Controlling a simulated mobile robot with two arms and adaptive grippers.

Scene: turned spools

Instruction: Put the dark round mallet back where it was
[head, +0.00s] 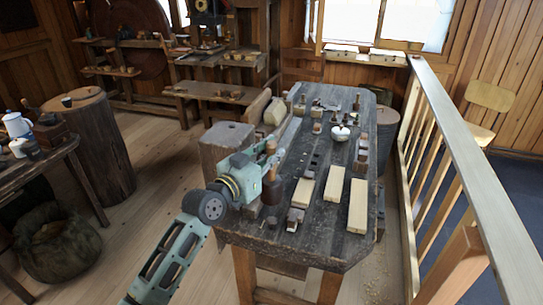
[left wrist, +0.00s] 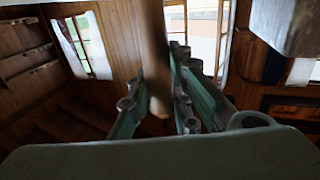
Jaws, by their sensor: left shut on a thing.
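The dark round mallet (head: 271,191) is upright at the near left part of the workbench (head: 310,250), dark head down and pale handle up. My left gripper (head: 270,168) is shut on its handle, just above the head. I cannot tell whether the head touches the bench top. In the left wrist view the wooden handle (left wrist: 155,55) stands between the fingers of my left gripper (left wrist: 158,100); the mallet's head is hidden there. My right gripper is in neither view.
Pale wood blocks (head: 357,206) and a small plane-like tool (head: 294,219) lie right of the mallet. A white pot (head: 340,133) and several small turned pieces stand farther back. A wooden railing (head: 440,110) runs along the right. The bench's front right corner is bare.

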